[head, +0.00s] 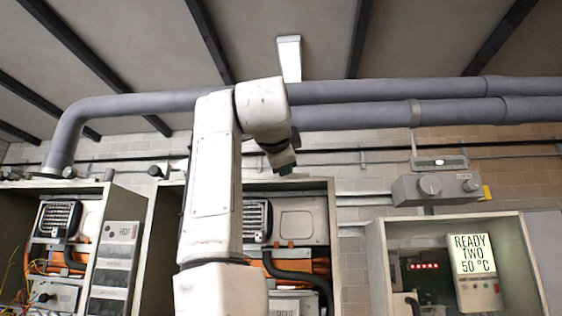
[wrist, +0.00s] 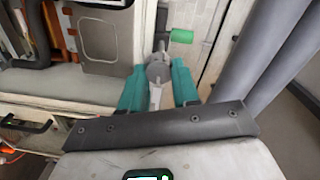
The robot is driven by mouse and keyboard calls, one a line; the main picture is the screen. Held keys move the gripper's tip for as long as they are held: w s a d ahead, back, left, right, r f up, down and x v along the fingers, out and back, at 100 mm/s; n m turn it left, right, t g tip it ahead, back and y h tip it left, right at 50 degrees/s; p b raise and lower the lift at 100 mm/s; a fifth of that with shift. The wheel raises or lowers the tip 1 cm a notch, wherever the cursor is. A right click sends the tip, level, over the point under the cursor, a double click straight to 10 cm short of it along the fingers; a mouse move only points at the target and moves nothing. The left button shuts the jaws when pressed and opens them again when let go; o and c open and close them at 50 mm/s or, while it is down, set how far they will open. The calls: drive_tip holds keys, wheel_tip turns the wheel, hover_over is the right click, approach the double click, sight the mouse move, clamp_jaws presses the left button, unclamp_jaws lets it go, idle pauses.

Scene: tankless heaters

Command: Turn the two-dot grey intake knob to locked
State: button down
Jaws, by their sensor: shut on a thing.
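A grey knob (wrist: 158,70) with a round hub and a pale lever-like part shows in the wrist view, between the two teal fingers of my gripper (wrist: 157,85). The fingers stand on either side of it and are shut on it. I cannot make out any dots on the knob or a locked mark. The knob cannot be made out there behind my gripper.
Thick grey pipes (wrist: 265,50) run close on the right in the wrist view. A grey box with round knobs (head: 438,187) is mounted on the right wall, above an open cabinet with a "READY TWO 50 °C" sign (head: 473,255).

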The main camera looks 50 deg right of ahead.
drive_tip(key=c, duration=0.8)
unclamp_jaws()
drive_tip(key=shift+s, duration=0.1)
drive_tip(key=b+v, duration=0.3)
drive_tip(key=v, duration=0.7)
drive_tip(key=shift+s+a+b, duration=0.15)
drive_tip(key=shift+a+b, duration=0.15)
drive_tip(key=shift+a, duration=0.05)
